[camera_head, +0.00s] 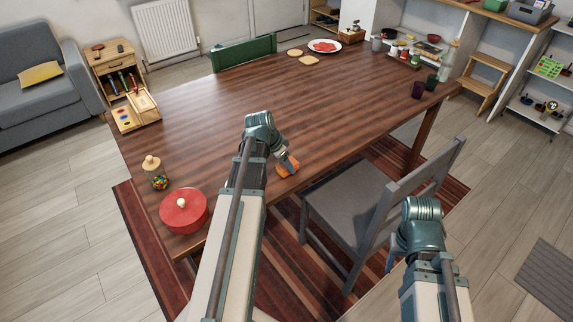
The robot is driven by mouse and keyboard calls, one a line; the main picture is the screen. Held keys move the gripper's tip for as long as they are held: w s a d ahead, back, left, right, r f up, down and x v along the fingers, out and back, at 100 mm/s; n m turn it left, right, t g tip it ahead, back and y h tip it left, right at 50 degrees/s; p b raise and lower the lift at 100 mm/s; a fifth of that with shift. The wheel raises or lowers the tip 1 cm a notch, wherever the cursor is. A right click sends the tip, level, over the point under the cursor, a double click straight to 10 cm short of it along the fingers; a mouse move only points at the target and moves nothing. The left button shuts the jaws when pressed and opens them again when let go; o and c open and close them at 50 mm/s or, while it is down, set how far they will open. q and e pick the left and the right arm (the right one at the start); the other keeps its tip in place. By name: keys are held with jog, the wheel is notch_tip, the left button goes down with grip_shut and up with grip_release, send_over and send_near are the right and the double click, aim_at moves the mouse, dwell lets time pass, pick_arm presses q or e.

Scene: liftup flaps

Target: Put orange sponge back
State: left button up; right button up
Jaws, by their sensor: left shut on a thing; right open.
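The orange sponge (286,168) is at the near edge of the brown wooden table (220,110). My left gripper (287,161) reaches over the table from the left and is shut on the sponge. The sponge is small here, and I cannot tell whether it touches the tabletop. My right gripper (394,258) is off the table, beside the grey chair at the lower right. It is open and empty, and partly hidden by its own wrist.
A red pot (184,211) and a jar of colourful sweets (156,174) stand at the table's left end. A wooden box (137,110) is at the left edge. The grey chair (360,205) stands close to the near side. The middle of the tabletop is clear.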

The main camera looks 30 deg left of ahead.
pick_arm(q)
jog(key=o, duration=1.2)
jog(key=shift+r+p, duration=0.25)
jog(key=shift+p, duration=0.1)
jog(key=p+v, duration=1)
jog(key=v, duration=0.1)
jog(key=shift+s+r+p, duration=0.2)
jog(key=shift+r+p, duration=0.15)
jog(key=shift+p, duration=0.05)
jog(key=s+d+g+y, duration=0.1)
jog(key=s+d, duration=0.3)
jog(key=d, duration=0.6)
jog(key=s+d+f+g+y, duration=0.1)
jog(key=s+d+g, duration=0.1)
jog(key=d, duration=0.9)
jog(key=s+d+g+y, duration=0.1)
jog(key=s+d, duration=0.4)
jog(key=d, duration=0.6)
jog(key=shift+s+d+f+n+g, duration=0.2)
jog(key=shift+s+f+n+g, duration=0.1)
